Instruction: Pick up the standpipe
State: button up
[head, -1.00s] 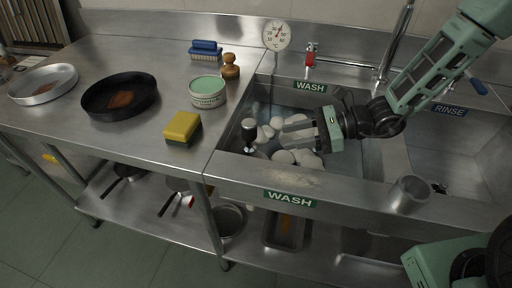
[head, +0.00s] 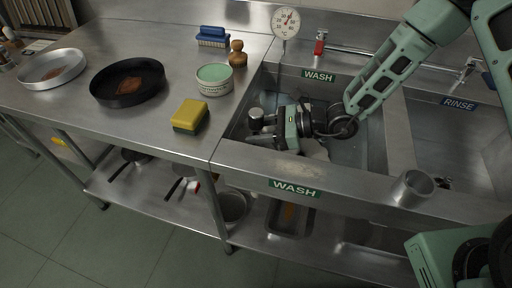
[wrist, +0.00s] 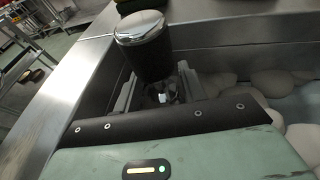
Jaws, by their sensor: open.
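The standpipe (head: 256,116) is a dark upright cylinder with a shiny metal cap, near the left wall of the wash basin (head: 350,152). In the wrist view the standpipe (wrist: 147,50) rises just ahead, between the lines of my two fingers. My gripper (head: 266,132) is low in the basin, reaching left at the standpipe, with its jaws open. In the wrist view my gripper (wrist: 157,88) has one finger at each side of the standpipe's lower part. Whether either finger touches it cannot be told. The standpipe's foot is hidden.
Pale rounded dishes (wrist: 224,84) lie in the basin beside my gripper. The basin's left wall and front rim are close. A metal cup (head: 411,188) stands on the front rim. A yellow sponge (head: 189,114) and a green-topped tin (head: 214,80) are on the left counter.

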jog(key=shift+a+f, duration=0.1)
jog(key=shift+a, duration=0.2)
grip_shut()
